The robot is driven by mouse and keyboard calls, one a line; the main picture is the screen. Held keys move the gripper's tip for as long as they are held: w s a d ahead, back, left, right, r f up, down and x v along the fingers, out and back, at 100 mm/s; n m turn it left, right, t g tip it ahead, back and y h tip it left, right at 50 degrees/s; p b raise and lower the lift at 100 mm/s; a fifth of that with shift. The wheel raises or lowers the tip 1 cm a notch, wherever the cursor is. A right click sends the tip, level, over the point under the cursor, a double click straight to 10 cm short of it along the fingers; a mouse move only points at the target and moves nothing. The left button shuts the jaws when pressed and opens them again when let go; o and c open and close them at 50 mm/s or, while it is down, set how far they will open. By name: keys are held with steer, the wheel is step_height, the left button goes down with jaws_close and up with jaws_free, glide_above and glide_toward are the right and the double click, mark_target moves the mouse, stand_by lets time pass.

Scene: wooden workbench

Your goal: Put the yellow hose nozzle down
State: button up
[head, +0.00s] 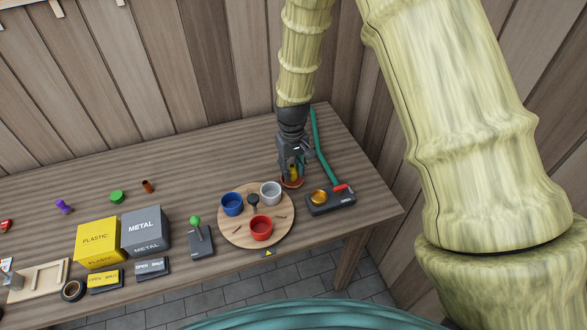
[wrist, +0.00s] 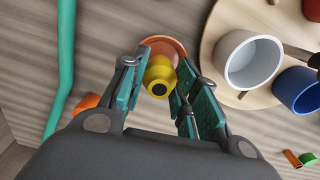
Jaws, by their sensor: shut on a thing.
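The yellow hose nozzle (wrist: 160,74) is between the fingers of my gripper (wrist: 152,92) in the wrist view, its dark round opening facing the camera. My gripper is shut on it. In the head view my gripper (head: 292,168) points down at the bench's back right, and only a little of the yellow nozzle (head: 293,173) shows. A round orange-red piece (wrist: 165,47) shows just behind the nozzle; it also shows low under the gripper in the head view (head: 292,184). I cannot tell whether the nozzle touches it.
A round wooden board (head: 231,238) with blue (head: 232,204), white (head: 270,193) and red (head: 261,228) cups lies left of the gripper. An orange thing (wrist: 86,102) is partly hidden by a finger.

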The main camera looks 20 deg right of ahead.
mark_target(292, 166)
steer(key=shift+f, duration=0.6)
steer(key=shift+f, duration=0.1)
steer(key=o, duration=0.9)
steer(key=shift+r+b, duration=1.25)
steer(key=shift+r, duration=4.9)
